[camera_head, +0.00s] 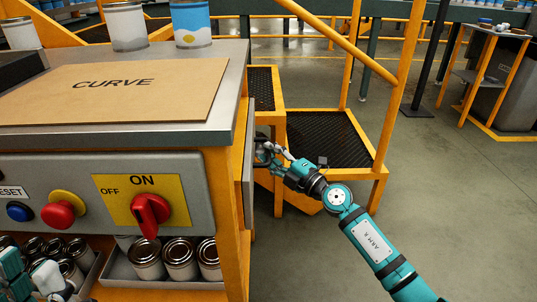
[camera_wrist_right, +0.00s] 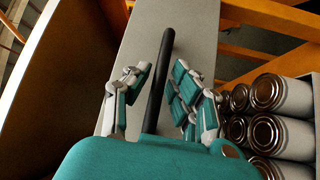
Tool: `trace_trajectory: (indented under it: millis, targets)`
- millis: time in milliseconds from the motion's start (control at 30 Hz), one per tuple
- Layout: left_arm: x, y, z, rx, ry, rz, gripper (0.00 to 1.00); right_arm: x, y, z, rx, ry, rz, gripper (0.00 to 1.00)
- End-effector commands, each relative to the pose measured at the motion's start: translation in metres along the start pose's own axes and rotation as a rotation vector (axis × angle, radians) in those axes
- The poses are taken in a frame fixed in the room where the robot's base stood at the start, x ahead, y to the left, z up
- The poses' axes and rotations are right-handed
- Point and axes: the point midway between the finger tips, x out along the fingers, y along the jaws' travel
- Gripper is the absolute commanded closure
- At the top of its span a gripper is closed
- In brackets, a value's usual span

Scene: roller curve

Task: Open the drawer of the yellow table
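The yellow table (camera_head: 234,230) has an orange frame and a grey top. A grey drawer front (camera_head: 249,165) shows edge-on at its right side, and it also shows in the right wrist view (camera_wrist_right: 188,28). Its black bar handle (camera_wrist_right: 160,80) runs between the fingers of my right gripper (camera_wrist_right: 157,88). The fingers are apart, with a gap visible on each side of the bar. In the head view, my right gripper (camera_head: 270,156) is at the drawer front. I cannot tell how far out the drawer stands. My left gripper (camera_head: 28,276) shows only partly at the lower left.
Metal cans (camera_head: 179,258) stand on the table's lower shelf, close to my right gripper in the wrist view (camera_wrist_right: 268,130). A control panel with a red switch (camera_head: 150,210) faces me. Orange-framed steps (camera_head: 330,140) stand behind my right arm.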

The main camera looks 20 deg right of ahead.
Motion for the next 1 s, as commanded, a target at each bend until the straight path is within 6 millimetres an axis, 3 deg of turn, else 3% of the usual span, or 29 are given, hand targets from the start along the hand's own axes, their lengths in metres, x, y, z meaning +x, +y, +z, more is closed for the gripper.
trace_trajectory:
  millis: [400,567,1000]
  targets:
    - [-0.001,0.0006,-0.0072,-0.002,0.039,0.001,0.6,0.0085,0.0,-0.0007,0.0,0.001,-0.001,0.78]
    - [-0.0011,0.0006,-0.0071,-0.002,0.038,0.001,0.6,0.0083,0.0001,-0.0006,0.0,0.001,-0.001,0.99]
    - [-0.0013,0.0007,-0.0068,-0.003,0.037,0.001,0.6,0.0079,0.0008,0.0,-0.002,0.0,0.001,1.0]
